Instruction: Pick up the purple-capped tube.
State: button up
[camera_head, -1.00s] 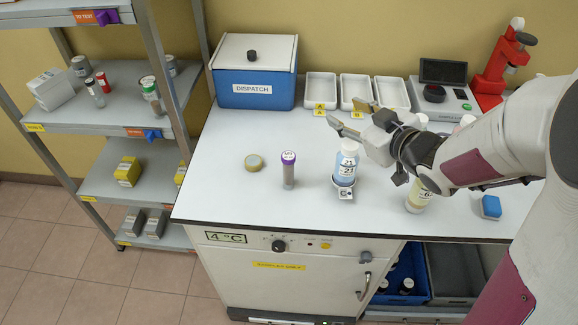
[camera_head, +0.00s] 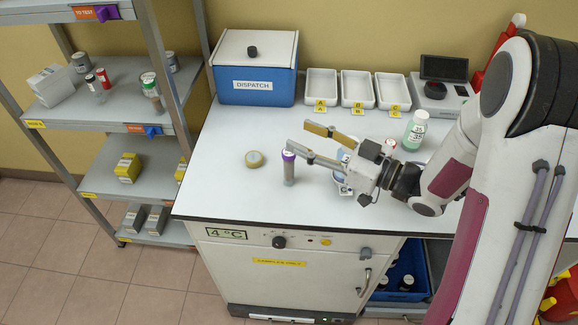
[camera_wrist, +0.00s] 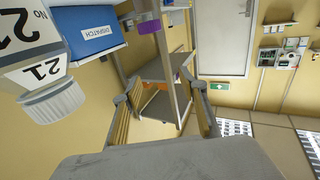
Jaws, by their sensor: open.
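The purple-capped tube (camera_head: 289,171) stands upright on the white bench top, left of my arm.
A bottle labelled 21 (camera_wrist: 35,45) stands close beside the gripper, mostly hidden behind it in the head view. A round tan-topped item (camera_head: 255,159) lies left of the tube. A green bottle (camera_head: 415,132), white trays (camera_head: 357,106) and the blue dispatch box (camera_head: 254,90) stand farther back.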

aim_at(295, 156)
jog(key=shift+f, duration=0.15)
jog(key=shift+f, duration=1)
jog(key=shift+f, duration=0.15)
jog(key=shift+w+a+f, duration=0.25)
jog(key=shift+a+f, duration=0.2)
jog(key=shift+f, duration=0.3)
jog(key=shift+w+a+f, duration=0.25)
jog(key=shift+a+f, duration=0.2)
jog(key=shift+f, duration=0.25)
jog(key=shift+w+a+f, duration=0.25)
jog(key=shift+a+f, duration=0.2)
jog(key=shift+f, duration=0.3)
grip_shut()
